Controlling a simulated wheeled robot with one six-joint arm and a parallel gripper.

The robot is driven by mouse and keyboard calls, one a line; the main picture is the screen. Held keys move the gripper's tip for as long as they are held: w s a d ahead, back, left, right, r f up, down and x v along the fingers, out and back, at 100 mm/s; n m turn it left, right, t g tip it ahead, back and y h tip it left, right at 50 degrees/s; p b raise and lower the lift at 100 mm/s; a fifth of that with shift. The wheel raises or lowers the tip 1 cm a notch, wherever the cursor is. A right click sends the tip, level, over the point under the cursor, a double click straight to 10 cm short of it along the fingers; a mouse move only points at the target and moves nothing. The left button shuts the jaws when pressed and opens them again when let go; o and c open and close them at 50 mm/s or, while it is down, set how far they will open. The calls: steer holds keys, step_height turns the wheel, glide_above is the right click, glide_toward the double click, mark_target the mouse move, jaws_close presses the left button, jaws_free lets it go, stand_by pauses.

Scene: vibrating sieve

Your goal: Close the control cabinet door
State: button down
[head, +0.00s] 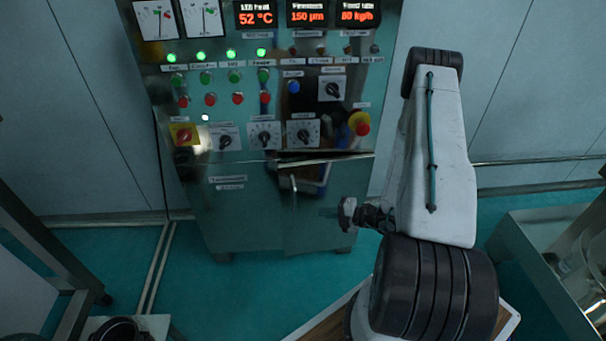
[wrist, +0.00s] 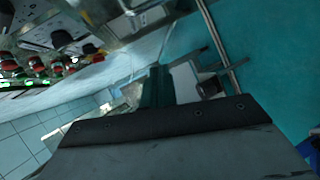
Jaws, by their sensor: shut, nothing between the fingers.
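The control cabinet (head: 225,195) stands against the wall in the head view, with its control panel above and doors below. Its lower right door (head: 308,225) has a vertical handle (head: 294,184) near its left edge. The door's top edge looks tilted out from the frame, with a dark gap above it, so it appears ajar. My gripper (head: 332,212) is shut and empty, in front of the door's right part. I cannot tell whether it touches the door. In the wrist view my gripper (wrist: 166,78) points past the panel, seen sideways.
The panel carries knobs, lit green lamps and a red emergency button (head: 361,124) at its right. A rail (head: 540,160) runs along the wall at right. A metal table (head: 540,250) stands at lower right. Teal floor (head: 235,290) is open before the cabinet.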

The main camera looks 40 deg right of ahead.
mark_target(302, 167)
steer(key=w+d+r+m+t+h, duration=0.1)
steer(key=w+d+r+t+h, duration=0.15)
steer(key=r+t, duration=0.2)
steer(key=shift+y, duration=0.55)
steer(key=d+x, duration=0.1)
steer(key=x, duration=0.7)
steer(key=w+d+x, duration=0.1)
steer(key=x, duration=0.3)
steer(key=shift+d+r, duration=0.3)
steer(key=shift+r, duration=0.1)
steer(key=shift+w+d, duration=0.2)
steer(key=shift+w, duration=0.25)
steer(key=w, duration=0.1)
steer(key=w+d, duration=0.1)
steer(key=shift+w, duration=0.35)
steer(key=shift+w+d+r, duration=0.1)
steer(key=shift+w+d, duration=0.1)
steer(key=shift+w, duration=0.15)
